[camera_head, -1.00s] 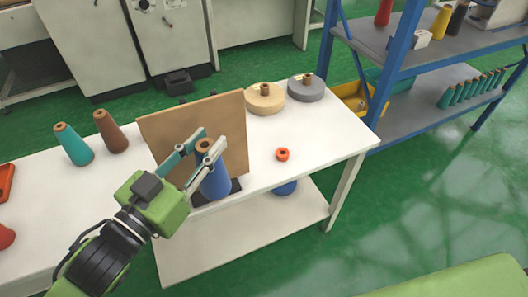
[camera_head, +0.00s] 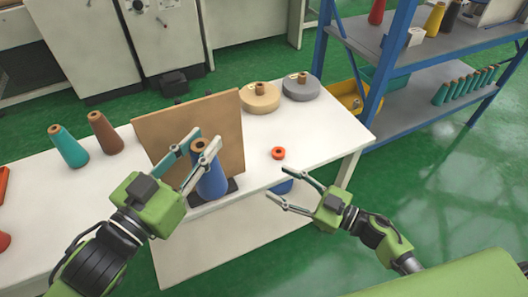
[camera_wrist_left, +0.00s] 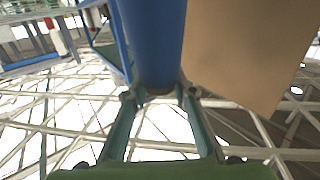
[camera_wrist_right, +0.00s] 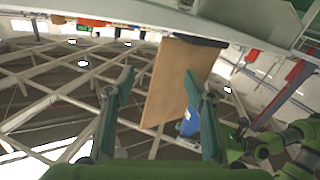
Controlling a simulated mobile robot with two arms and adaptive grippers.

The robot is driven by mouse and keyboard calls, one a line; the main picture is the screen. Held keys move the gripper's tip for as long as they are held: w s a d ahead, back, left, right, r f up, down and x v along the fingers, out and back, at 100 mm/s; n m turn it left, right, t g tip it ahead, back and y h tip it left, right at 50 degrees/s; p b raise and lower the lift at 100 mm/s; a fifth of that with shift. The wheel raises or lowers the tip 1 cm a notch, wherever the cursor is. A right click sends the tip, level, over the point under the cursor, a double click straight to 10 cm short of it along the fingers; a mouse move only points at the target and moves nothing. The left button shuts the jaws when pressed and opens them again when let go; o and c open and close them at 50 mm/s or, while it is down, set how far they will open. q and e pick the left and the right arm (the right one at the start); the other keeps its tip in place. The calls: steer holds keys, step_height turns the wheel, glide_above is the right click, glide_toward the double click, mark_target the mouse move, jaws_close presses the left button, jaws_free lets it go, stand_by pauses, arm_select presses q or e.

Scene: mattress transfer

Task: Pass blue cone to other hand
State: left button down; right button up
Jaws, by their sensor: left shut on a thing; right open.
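The blue cone (camera_head: 210,182) with a brown tip stands upright in front of the brown board near the table's front edge. My left gripper (camera_head: 205,148) is shut on the cone near its top; the left wrist view shows the blue cone (camera_wrist_left: 152,45) between the fingers. My right gripper (camera_head: 276,184) is open and empty, to the right of the cone and clear of it, by the table's front edge. In the right wrist view the blue cone (camera_wrist_right: 189,123) shows small beyond the open fingers.
The brown board (camera_head: 190,130) stands upright behind the cone on a dark base. Teal (camera_head: 68,147) and brown (camera_head: 105,133) cones stand at the left, tan (camera_head: 260,98) and grey (camera_head: 301,87) spools at the back.

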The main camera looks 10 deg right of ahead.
steer(key=s+a+r+n+g+y, duration=0.25)
steer(key=r+g, duration=0.25)
steer(key=r, duration=0.4)
steer(key=s+a+r+n+g+y, duration=0.1)
steer(key=a+r+n+g+y, duration=0.3)
steer(key=r, duration=0.5)
steer(key=w+a+m+g+h, duration=0.1)
steer(key=a, duration=1)
steer(key=shift+w+a+r, duration=0.15)
steer(key=shift+w+a, duration=0.1)
steer(key=shift+w, duration=0.1)
steer(key=shift+h, duration=0.25)
steer(key=c, duration=1.4)
arm_select(q)
steer(key=c, duration=1.6)
jaws_free()
